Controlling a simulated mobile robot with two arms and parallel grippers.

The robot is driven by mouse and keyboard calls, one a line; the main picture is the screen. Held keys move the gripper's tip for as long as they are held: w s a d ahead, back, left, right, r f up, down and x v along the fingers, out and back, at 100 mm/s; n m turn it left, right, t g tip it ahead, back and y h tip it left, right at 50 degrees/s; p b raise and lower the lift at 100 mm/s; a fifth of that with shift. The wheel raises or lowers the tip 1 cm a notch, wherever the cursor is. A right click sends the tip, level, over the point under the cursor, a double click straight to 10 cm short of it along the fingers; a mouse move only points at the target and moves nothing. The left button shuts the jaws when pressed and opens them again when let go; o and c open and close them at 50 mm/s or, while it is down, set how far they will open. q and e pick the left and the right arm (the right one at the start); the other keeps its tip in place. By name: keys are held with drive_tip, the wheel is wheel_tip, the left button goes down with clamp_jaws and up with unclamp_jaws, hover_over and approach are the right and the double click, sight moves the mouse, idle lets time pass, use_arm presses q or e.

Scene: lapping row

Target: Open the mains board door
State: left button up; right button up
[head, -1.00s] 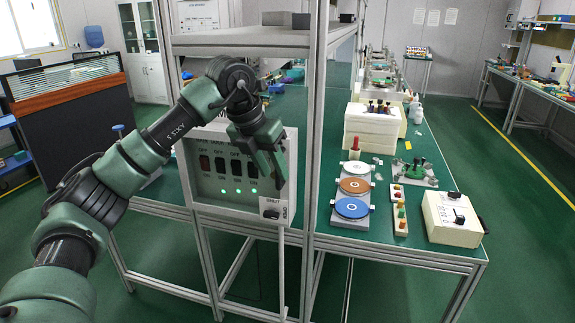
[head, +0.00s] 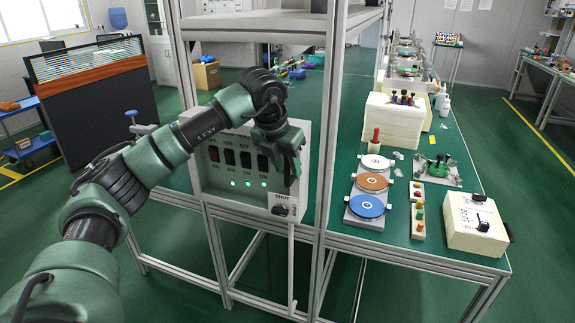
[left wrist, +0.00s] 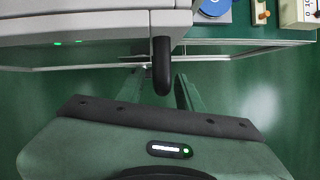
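The mains board (head: 213,182) is a grey box on the bench frame, with a row of dark switches and several green lights on its front. Its door looks shut, and a label by a dark knob at the lower right reads SHUT. My left gripper (head: 291,172) is at the right side of the board's front. In the left wrist view a black upright handle (left wrist: 161,66) stands between the two fingers of the left gripper (left wrist: 158,88), which are apart with gaps beside the handle. My right gripper is not in view.
A metal frame post (head: 328,150) stands just right of the board. The green bench beyond it holds a plate with coloured discs (head: 370,182), a cream control box (head: 475,222) and pale blocks (head: 393,125). Open floor lies below and left.

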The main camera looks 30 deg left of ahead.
use_arm(q)
clamp_jaws()
idle(1.5)
